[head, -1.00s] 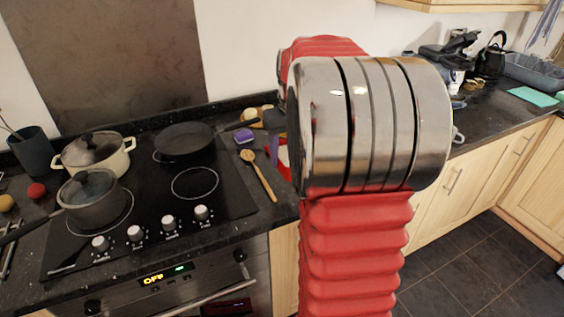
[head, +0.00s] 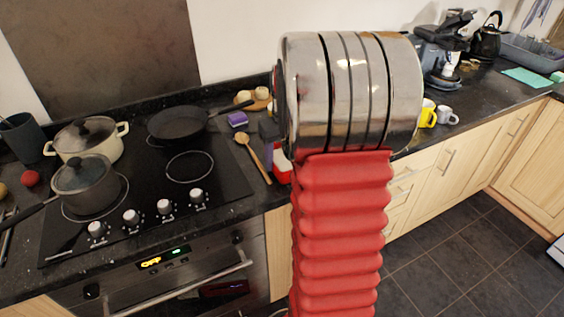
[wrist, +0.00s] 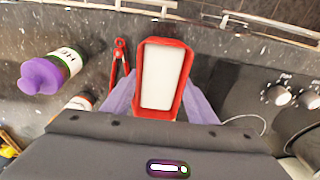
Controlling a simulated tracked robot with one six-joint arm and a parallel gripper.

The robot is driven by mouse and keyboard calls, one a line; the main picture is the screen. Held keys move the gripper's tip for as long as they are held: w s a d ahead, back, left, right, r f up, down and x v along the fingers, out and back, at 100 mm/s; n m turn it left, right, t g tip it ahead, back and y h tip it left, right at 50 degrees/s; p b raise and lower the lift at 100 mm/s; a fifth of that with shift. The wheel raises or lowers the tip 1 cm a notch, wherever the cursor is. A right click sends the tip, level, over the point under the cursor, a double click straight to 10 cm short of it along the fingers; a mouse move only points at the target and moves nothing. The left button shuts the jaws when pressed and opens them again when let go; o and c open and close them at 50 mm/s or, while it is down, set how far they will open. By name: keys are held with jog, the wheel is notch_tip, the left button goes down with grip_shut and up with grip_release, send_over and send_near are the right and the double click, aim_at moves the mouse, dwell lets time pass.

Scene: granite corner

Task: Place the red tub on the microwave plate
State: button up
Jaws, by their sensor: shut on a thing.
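The red tub (wrist: 187,90), a small rectangular tub with a white inside, sits between the purple fingers of my gripper (wrist: 158,102) in the wrist view. The fingers are shut on its two sides. I cannot tell if the tub touches the counter. I see no microwave plate in either view.
A purple-capped bottle (wrist: 66,62) and red-handled tool (wrist: 118,62) lie left of the tub in the wrist view. A wooden spoon (head: 254,157) and purple block (head: 238,119) lie near the stove (head: 215,190). A yellow mug (head: 428,114) stands right of my arm.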

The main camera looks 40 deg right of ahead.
jog(key=shift+f, duration=0.85)
jog(key=shift+f, duration=0.1)
jog(key=o, duration=1.3)
jog(key=shift+c, duration=0.2)
notch_tip(320, 180, up, 12)
jog(key=s, duration=0.1)
jog(key=shift+s+a, duration=0.2)
jog(key=shift+a, duration=0.1)
